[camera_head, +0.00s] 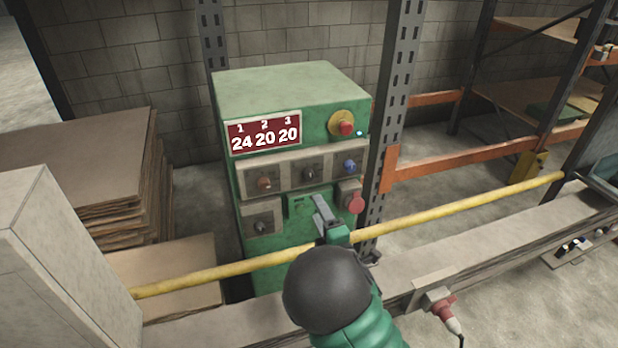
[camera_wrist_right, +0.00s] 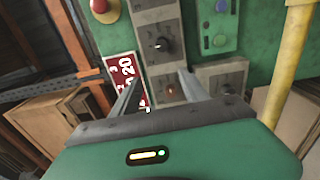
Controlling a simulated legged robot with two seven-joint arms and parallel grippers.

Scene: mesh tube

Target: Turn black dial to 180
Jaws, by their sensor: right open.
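The green control box (camera_head: 340,92) stands behind the yellow rail, with a red display (camera_head: 263,132) reading 24, 20, 20 under 1, 2, 3. A dark dial (camera_head: 308,174) sits mid-row between an orange-brown dial (camera_head: 264,183) and a blue knob (camera_head: 349,166). Another dark dial (camera_head: 260,227) is at lower left. My right gripper (camera_head: 321,207) is in front of the box's lower part, apart from the dials. In the right wrist view the open, empty fingers (camera_wrist_right: 158,90) frame the orange-brown dial (camera_wrist_right: 170,92), with the mid-row dark dial (camera_wrist_right: 162,45) above. My left gripper is not in view.
A yellow rail (camera_head: 220,271) crosses before the box, under my right arm. A red emergency button (camera_head: 346,128) and a red round part (camera_head: 356,203) stick out at the box's right. A grey rack post (camera_head: 392,110) stands beside it. Stacked boards (camera_head: 85,165) are at left.

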